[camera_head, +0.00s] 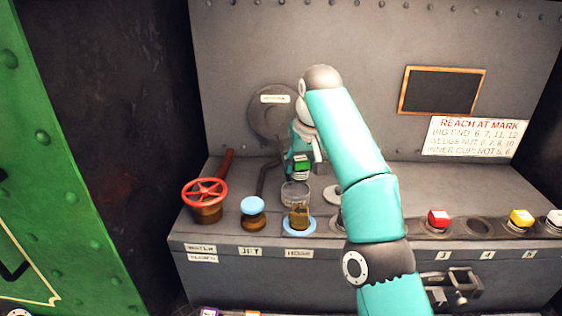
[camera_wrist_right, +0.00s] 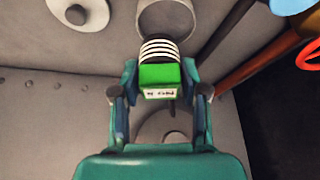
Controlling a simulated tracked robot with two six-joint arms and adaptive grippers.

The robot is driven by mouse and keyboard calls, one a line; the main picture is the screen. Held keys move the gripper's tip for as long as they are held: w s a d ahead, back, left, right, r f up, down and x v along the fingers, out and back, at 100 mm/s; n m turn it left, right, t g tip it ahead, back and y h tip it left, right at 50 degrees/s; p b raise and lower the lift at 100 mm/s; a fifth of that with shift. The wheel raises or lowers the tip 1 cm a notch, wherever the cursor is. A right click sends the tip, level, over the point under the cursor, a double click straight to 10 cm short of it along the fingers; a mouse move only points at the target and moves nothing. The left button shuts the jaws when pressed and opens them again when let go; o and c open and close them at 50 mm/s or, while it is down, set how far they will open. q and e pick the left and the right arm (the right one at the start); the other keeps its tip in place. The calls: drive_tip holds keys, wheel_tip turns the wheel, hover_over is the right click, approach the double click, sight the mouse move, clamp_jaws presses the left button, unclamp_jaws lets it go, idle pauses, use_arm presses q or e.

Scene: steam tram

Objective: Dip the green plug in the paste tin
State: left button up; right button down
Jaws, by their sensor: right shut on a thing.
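The green plug (camera_head: 302,162) is held by my right gripper (camera_head: 301,158), above the row of fittings on the grey ledge. In the right wrist view the plug (camera_wrist_right: 160,80) has a green block with a small label and a black-and-white striped end. The fingers of my right gripper (camera_wrist_right: 160,92) are shut on its sides. The striped end points at a pale round cup or tube (camera_wrist_right: 168,22). A clear cup (camera_head: 295,192) stands just below the plug in the head view; I cannot tell whether they touch. No paste tin is clearly recognisable. My left gripper is out of view.
A red handwheel (camera_head: 205,192), a blue-topped knob (camera_head: 252,206) and a brass fitting on a blue ring (camera_head: 299,218) stand nearby. Red (camera_head: 438,218) and yellow (camera_head: 520,219) plugs sit farther right. The grey back wall (camera_head: 370,40) closes the far side; my right arm hides part of the ledge.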

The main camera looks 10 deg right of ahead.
sight(299, 170)
drive_tip(key=shift+w+a, duration=0.15)
drive_tip(key=shift+a, duration=0.15)
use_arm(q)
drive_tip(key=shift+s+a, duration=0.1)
use_arm(e)
drive_tip(key=shift+a+r, duration=0.1)
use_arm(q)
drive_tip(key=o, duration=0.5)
use_arm(e)
drive_tip(key=shift+s, duration=0.2)
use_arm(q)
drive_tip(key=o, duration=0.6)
use_arm(e)
drive_tip(key=shift+f, duration=0.75)
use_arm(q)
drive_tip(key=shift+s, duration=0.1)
use_arm(e)
drive_tip(key=shift+f, duration=0.75)
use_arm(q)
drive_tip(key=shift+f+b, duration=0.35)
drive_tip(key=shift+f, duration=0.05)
use_arm(e)
drive_tip(key=shift+f, duration=0.5)
